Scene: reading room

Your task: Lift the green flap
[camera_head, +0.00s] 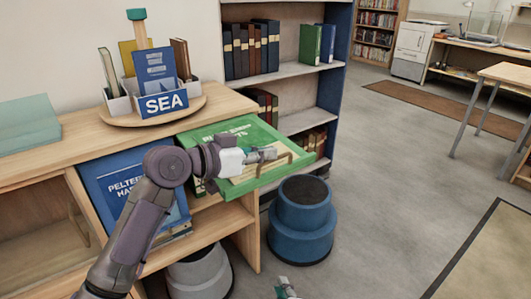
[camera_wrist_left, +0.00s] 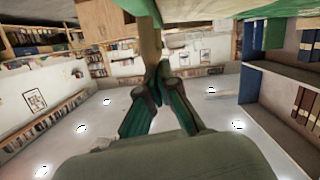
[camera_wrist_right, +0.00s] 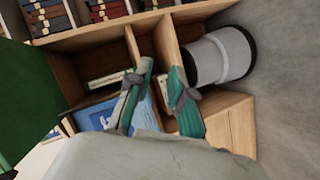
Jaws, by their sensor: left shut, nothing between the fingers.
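The green flap (camera_head: 228,141), with a printed front, stands out from the cabinet at a raised, nearly level slant in the head view. A wooden handle (camera_head: 285,165) shows near its outer edge. My left gripper (camera_head: 270,154) is shut, at the flap's outer part by the handle; its exact contact is unclear. In the left wrist view the closed fingers (camera_wrist_left: 160,72) lie by a wooden bar (camera_wrist_left: 149,38), under the green flap edge (camera_wrist_left: 225,12). My right gripper (camera_wrist_right: 160,66) is open and empty, low at the bottom of the head view (camera_head: 286,290).
A blue flap (camera_head: 112,173) hangs left of the green one, partly behind my left arm. A SEA holder (camera_head: 163,105) stands on a round wooden tray (camera_head: 199,101) on the cabinet. A blue stool (camera_head: 302,220) and a grey stool (camera_head: 198,275) are below. Open floor lies right.

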